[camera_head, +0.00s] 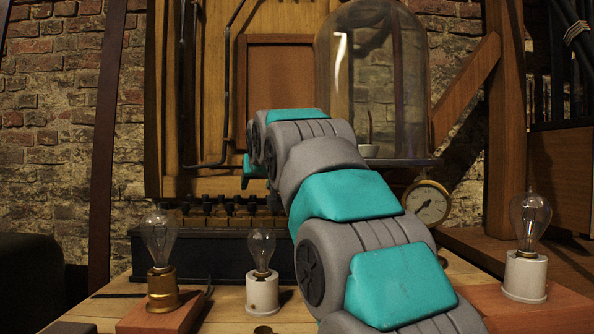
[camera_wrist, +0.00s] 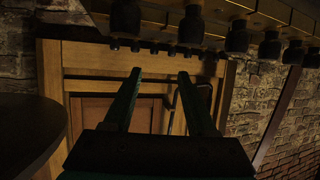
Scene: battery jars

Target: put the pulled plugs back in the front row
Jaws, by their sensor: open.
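A long dark battery case (camera_head: 215,255) stands on the bench behind the bulbs, with rows of black plugs (camera_head: 222,208) along its top. Part of the case is hidden by my arm. The wrist view looks upside down: large black plugs (camera_wrist: 190,28) hang from the top edge, with a row of smaller-looking ones (camera_wrist: 153,48) beyond. My gripper (camera_wrist: 160,74) is open with nothing between its fingers, near the plugs but apart from them. In the head view only a green bit of my gripper (camera_head: 251,174) shows above the case. I cannot tell which plugs are pulled.
Bulbs stand at left (camera_head: 160,240), middle (camera_head: 262,252) and right (camera_head: 528,222) in front. A glass dome (camera_head: 385,60) on a shelf and a gauge (camera_head: 427,203) are behind my arm. A small disc (camera_head: 263,330) lies at the bench's front. A wooden panel (camera_head: 200,90) stands behind.

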